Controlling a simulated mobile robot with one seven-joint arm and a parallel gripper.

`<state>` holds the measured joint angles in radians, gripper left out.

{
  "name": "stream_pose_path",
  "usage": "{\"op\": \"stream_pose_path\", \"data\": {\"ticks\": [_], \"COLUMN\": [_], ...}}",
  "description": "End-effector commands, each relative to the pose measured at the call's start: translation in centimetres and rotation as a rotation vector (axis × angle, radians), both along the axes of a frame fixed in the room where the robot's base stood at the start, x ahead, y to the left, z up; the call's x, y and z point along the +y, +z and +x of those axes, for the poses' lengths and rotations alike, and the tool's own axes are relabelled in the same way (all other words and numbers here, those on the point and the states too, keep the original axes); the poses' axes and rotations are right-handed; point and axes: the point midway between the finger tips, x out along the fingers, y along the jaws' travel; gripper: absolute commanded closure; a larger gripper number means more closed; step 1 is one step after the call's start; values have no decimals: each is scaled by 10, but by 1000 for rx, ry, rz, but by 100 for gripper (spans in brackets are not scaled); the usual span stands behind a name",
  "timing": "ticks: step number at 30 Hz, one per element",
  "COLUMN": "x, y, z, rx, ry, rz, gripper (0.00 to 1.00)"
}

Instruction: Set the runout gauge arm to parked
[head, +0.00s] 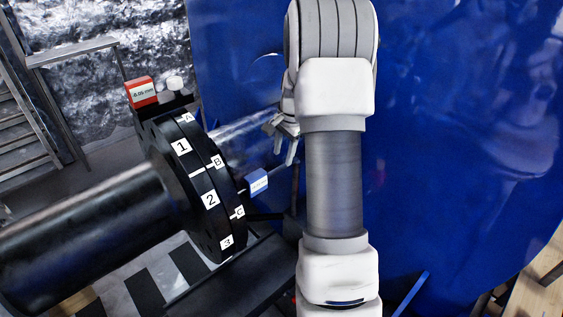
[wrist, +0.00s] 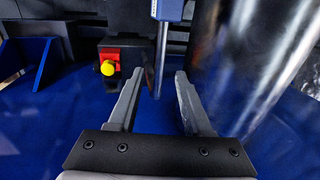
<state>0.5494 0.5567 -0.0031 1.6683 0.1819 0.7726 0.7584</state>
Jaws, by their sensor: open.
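A blue block with a white label (head: 257,182), which looks like part of the runout gauge, sits just right of the black flanged coupling (head: 178,165). In the wrist view a blue block (wrist: 168,9) at the top edge carries a thin metal rod (wrist: 161,55). This looks like the gauge arm, but I cannot tell whether it is the same block. My gripper (wrist: 158,78) is open, and the rod shows in the gap between its fingertips. I cannot tell whether it lies between them or beyond. In the head view my gripper (head: 281,138) is small and partly hidden by my arm.
A red block labelled 0.05 mm (head: 141,92) sits atop the coupling, which bears labels 1–3 and A–C. A shiny shaft (head: 240,138) runs right from it; a shiny cylinder (wrist: 255,60) is close right of my gripper. A red-and-yellow button (wrist: 107,68) is left.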

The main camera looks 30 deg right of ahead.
Motion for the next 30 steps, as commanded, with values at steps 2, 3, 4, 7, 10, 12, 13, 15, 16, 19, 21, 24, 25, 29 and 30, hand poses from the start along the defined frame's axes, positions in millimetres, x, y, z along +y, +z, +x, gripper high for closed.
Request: {"op": "stream_pose_path", "data": {"ticks": [2, 3, 4, 7, 10, 12, 13, 15, 16, 19, 21, 24, 25, 29, 30], "x": [0, 1, 1, 1, 1, 1, 1, 1, 1, 1, 1, 1, 1, 1, 1], "y": [-15, -21, -25, -36, -42, -43, -44, -44, -44, -44, -44, -44, -44, -44, -44], "z": [2, 3, 4, 6, 8, 8, 8, 9, 9, 9, 8, 8, 8, 8, 8], "rx": [3, 3, 3, 2, 0, 0, 0, 0, 0, 0, 0, 0, 0, 0, 0], "ry": [-1, 0, -1, -1, 0, 0, 0, 0, 0, 0, 0, 0, 0, 0, 0], "rz": [2, 3, 2, 2, 0, 0, 0, 0, 0, 0, 0, 0, 0, 0, 0], "gripper": [50, 50, 50, 50, 50, 50, 50, 50, 50, 50, 60, 78, 83, 100, 100]}}
